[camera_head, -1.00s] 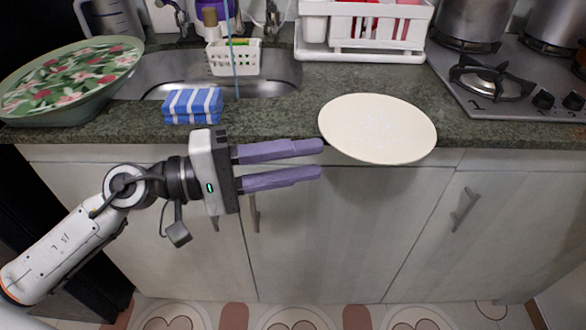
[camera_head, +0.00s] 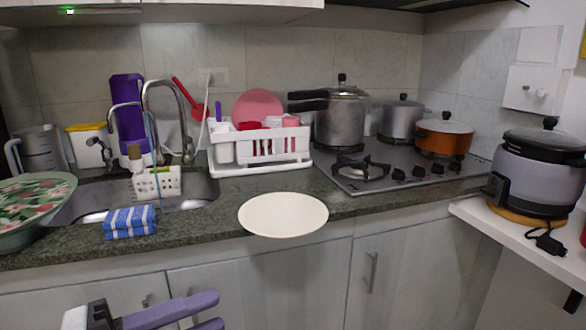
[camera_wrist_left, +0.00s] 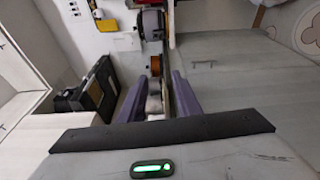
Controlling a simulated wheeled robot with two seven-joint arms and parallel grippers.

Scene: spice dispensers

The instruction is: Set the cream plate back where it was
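The cream plate (camera_head: 283,214) lies face up at the front edge of the dark green counter, its near rim reaching past the edge. It is empty of food and objects. My left gripper (camera_head: 212,312) is at the bottom left of the head view, below and in front of the counter, apart from the plate. Its two purple fingers are spread with nothing between them; they also show in the left wrist view (camera_wrist_left: 158,105), where the plate cannot be made out. My right gripper is not in view.
A white dish rack (camera_head: 262,150) stands behind the plate. The stove (camera_head: 400,172) with pots is to the right. Counter beside the plate is clear.

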